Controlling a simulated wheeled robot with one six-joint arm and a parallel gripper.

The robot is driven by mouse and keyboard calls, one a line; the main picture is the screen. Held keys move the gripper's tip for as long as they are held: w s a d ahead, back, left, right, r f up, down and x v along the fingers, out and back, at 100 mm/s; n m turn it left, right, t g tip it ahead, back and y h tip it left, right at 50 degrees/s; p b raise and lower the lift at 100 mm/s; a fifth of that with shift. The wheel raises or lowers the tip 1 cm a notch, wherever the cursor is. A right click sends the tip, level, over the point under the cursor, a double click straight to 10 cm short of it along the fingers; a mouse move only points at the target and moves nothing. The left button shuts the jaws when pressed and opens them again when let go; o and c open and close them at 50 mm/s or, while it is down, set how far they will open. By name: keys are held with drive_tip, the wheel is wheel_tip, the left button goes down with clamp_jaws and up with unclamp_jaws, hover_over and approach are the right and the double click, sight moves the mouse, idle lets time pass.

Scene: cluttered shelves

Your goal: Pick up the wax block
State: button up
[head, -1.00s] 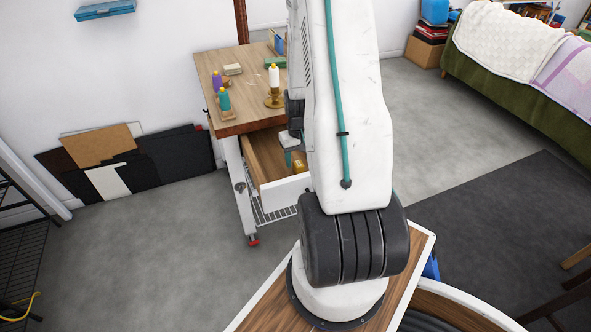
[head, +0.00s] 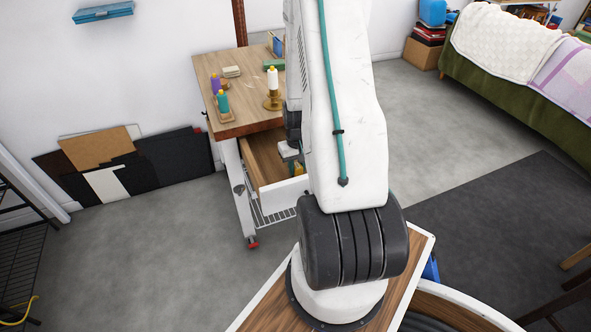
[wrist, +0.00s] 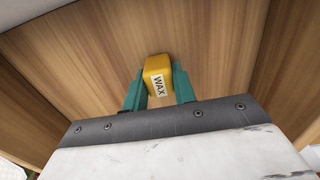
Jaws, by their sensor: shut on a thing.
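The wax block (wrist: 158,76) is a small yellow block with a white "WAX" label. In the wrist view it sits between the teal fingers of my gripper (wrist: 159,72), which are shut on it from both sides. Wooden drawer boards surround it. In the head view, a bit of the yellow block (head: 299,168) shows inside the open drawer (head: 290,191), by my gripper. My arm hides most of the gripper there. I cannot tell whether the block is touching the drawer floor.
The drawer is pulled out under a wooden tabletop (head: 245,122). On top stand a white spool on a brass holder (head: 273,100), purple and teal spools (head: 222,102), and a pale block (head: 231,71). Dark boards (head: 175,160) lean on the wall.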

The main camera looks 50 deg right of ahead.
sight(297, 165)
wheel_tip(297, 165, up, 10)
idle(0.5)
drive_tip(key=shift+o, duration=0.6)
drive_tip(key=shift+o, duration=1.3)
drive_tip(key=c, duration=0.4)
drive_tip(key=shift+c, duration=0.2)
